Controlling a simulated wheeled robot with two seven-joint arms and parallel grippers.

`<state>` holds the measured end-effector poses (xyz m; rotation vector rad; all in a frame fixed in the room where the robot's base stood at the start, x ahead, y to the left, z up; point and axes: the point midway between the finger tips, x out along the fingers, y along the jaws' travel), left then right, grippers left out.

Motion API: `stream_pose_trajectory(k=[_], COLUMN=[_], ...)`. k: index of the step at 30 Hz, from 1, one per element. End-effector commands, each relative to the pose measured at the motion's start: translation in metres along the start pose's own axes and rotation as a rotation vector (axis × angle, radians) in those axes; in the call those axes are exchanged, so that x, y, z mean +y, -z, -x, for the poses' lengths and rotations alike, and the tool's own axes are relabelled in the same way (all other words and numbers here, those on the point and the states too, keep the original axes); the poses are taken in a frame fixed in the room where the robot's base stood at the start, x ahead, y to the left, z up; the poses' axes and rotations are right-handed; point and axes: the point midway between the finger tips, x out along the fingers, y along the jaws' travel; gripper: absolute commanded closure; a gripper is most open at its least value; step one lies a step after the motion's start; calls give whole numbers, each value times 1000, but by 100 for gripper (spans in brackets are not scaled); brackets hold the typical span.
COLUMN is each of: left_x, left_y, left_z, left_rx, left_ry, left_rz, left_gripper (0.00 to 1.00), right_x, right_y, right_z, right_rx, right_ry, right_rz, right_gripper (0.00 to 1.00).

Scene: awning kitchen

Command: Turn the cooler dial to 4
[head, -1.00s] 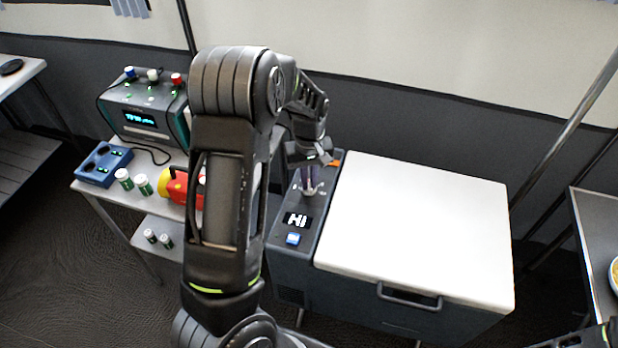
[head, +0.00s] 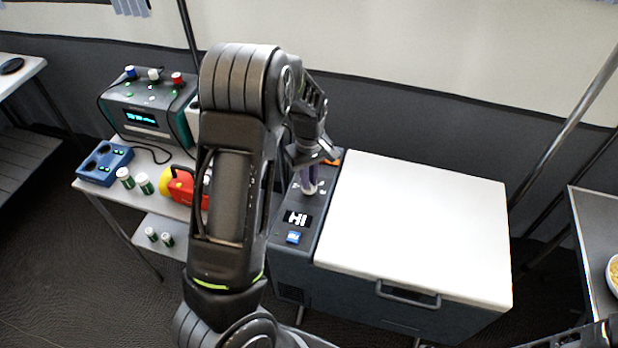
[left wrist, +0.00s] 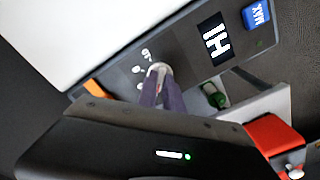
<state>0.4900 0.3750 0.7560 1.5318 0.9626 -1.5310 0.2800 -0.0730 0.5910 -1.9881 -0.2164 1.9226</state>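The cooler (head: 420,225) has a white lid and a dark control panel at its left. Its small pale dial (head: 308,190) sits near the back of the panel, and also shows in the left wrist view (left wrist: 157,68) beside printed marks too blurred to read. My left gripper (head: 309,182) reaches down over the dial. Its purple fingers (left wrist: 160,86) are close together around the dial and partly hide it. The display (head: 297,218) reads "HI", with a blue button (head: 293,237) below it.
A side table at the left holds a grey-green power unit (head: 150,115), a blue charger (head: 104,163), green-and-white cylinders (head: 144,183) and a red-yellow item (head: 183,186). Another table (head: 590,240) stands at the right. An orange piece (head: 333,157) is at the panel's back.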

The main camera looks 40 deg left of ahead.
Motion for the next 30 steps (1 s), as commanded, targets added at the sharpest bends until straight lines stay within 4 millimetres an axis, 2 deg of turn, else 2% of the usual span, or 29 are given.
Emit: stream_pose_trajectory(k=[1, 7, 17, 23, 30], left_x=[0, 0, 0, 1, 1], left_y=[0, 0, 0, 0, 0], left_z=[0, 0, 3, 26, 64], left_rx=[1, 0, 1, 2, 2], left_ry=[-1, 0, -1, -4, -3], left_rz=[0, -1, -1, -2, -1], left_gripper=[85, 69, 68, 68, 68], right_x=[0, 0, 0, 0, 0], right_y=[0, 0, 0, 0, 0], right_z=[0, 0, 0, 0, -1], right_rx=[0, 0, 0, 0, 0], right_ry=[0, 0, 0, 0, 0], right_rz=[0, 0, 0, 0, 0], right_gripper=[100, 100, 100, 100, 100])
